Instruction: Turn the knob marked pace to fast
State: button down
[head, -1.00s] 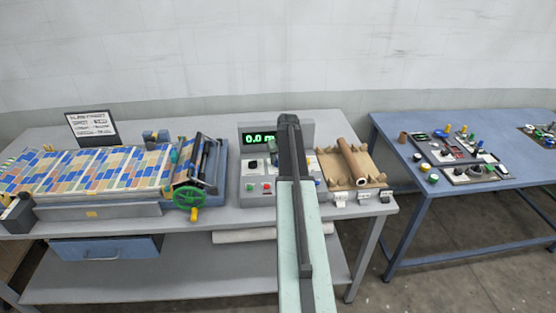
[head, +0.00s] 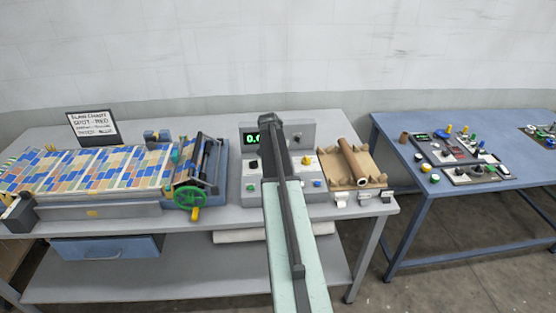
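The grey control box (head: 247,198) stands on the long grey table, right of the press. It carries a black knob (head: 253,164) at left, a yellow knob (head: 306,160) at right and a small pale knob (head: 297,137) on its upright back panel. The knob labels are too small to read, so I cannot tell which is marked pace. The dark end of my arm, with my gripper (head: 268,120), is over the middle of the box. Its fingers cannot be made out.
The press (head: 205,170) with patterned cloth and a green handwheel (head: 190,196) is at left. A sign (head: 92,127) stands behind it. A brown roll (head: 353,160) lies on a cradle at right. A blue table (head: 400,140) holds other control panels.

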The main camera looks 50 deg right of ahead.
dwell(0.4)
jog(key=c, duration=0.9)
grip_release()
jog(key=shift+c, duration=0.2)
jog(key=w+p+v, duration=0.1)
jog(key=p+v, duration=0.6)
jog(key=shift+s+a+r, duration=0.3)
jog(key=shift+s+r, duration=0.05)
jog(key=shift+s, duration=0.1)
jog(key=shift+f, duration=0.1)
